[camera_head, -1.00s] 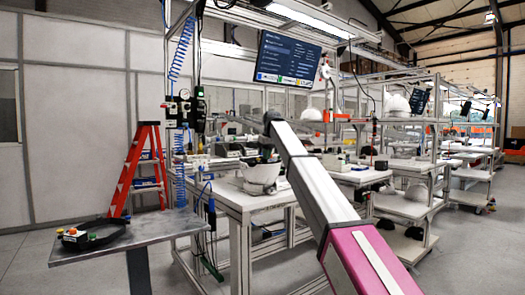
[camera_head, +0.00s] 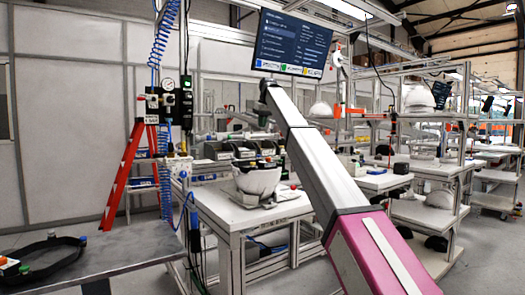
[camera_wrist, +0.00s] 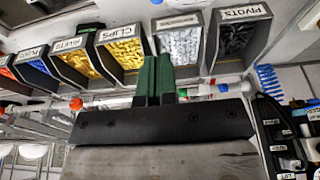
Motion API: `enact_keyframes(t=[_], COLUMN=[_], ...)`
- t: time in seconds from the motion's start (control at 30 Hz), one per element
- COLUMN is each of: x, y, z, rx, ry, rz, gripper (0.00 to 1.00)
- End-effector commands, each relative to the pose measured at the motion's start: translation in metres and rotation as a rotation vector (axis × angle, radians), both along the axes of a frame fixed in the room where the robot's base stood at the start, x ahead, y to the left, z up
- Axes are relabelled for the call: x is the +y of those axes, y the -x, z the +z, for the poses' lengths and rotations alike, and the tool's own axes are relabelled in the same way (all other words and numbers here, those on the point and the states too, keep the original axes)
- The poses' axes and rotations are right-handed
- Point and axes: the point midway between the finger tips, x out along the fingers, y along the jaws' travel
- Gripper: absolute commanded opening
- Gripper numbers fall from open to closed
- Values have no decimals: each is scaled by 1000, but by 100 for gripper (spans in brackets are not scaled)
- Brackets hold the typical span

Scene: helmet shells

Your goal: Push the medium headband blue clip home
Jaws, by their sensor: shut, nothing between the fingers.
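A black headband (camera_head: 45,257) lies on the grey bench at the lower left of the head view, partly cut by the picture edge. A small blue piece (camera_head: 84,239) sits at its right end; I cannot tell how far in it is seated, or the headband's size. A white helmet shell (camera_head: 258,180) with dark fittings stands on the white worktable. My gripper shows in the wrist view with its green fingers (camera_wrist: 153,82) together and empty, in front of the part bins. In the head view my fingers are not seen.
The grey bench (camera_head: 125,251) and white worktable (camera_head: 222,208) stand ahead. In the wrist view, a row of labelled bins includes yellow clips (camera_wrist: 124,52) and dark pivots (camera_wrist: 236,38). A red ladder (camera_head: 122,180) and hanging blue coiled hose (camera_head: 164,45) are near the worktable.

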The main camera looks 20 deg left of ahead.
Motion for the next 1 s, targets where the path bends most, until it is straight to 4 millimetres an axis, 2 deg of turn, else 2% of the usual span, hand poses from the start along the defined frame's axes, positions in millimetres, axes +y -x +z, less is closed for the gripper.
enact_keyframes(t=[0.47, 0.67, 1.0], x=[1, 7, 21], y=[-1, -5, -17], z=[-6, -33, -94], rx=[1, 1, 1], ry=[1, 1, 2], rz=[0, 0, 0], gripper=[0, 0, 0])
